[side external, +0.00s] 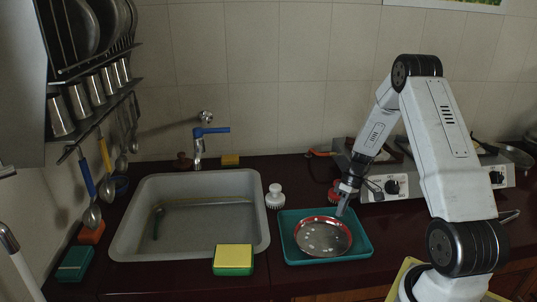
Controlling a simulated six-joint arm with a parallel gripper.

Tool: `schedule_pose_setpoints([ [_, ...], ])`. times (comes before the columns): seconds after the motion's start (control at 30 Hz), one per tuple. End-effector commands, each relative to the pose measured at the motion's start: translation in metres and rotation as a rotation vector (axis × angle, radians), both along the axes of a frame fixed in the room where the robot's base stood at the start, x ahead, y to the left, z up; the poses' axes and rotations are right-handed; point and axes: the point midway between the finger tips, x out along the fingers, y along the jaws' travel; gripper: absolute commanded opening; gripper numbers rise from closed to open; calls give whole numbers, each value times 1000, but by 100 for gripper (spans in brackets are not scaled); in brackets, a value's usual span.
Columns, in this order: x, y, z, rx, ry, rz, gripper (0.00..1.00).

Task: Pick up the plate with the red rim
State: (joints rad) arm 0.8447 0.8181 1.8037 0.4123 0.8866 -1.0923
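The plate with the red rim (323,237) lies in the teal tray (361,249) on the dark counter, right of the sink. Its middle is grey and speckled, and the red shows around its edge. My gripper (342,211) points down at the plate's upper right rim, over the back of the tray. Its fingertips are at or very near the rim. The fingers are too small to tell whether they are open, shut or touching the plate.
The sink (190,215) with a blue-handled faucet (205,135) is left of the tray. A yellow-green sponge (233,258) sits on its front edge. A white brush (275,197) stands between sink and tray. A stove (405,187) is behind my arm. Utensils hang at left.

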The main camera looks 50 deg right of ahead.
Motion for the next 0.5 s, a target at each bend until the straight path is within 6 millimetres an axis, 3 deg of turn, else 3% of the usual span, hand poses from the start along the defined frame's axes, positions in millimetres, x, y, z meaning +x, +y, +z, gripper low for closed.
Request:
schedule_pose_setpoints([
  [0.2,0,11,-23,0,1,2,13],
  [0.5,0,13,-29,-2,1,-1,13],
])
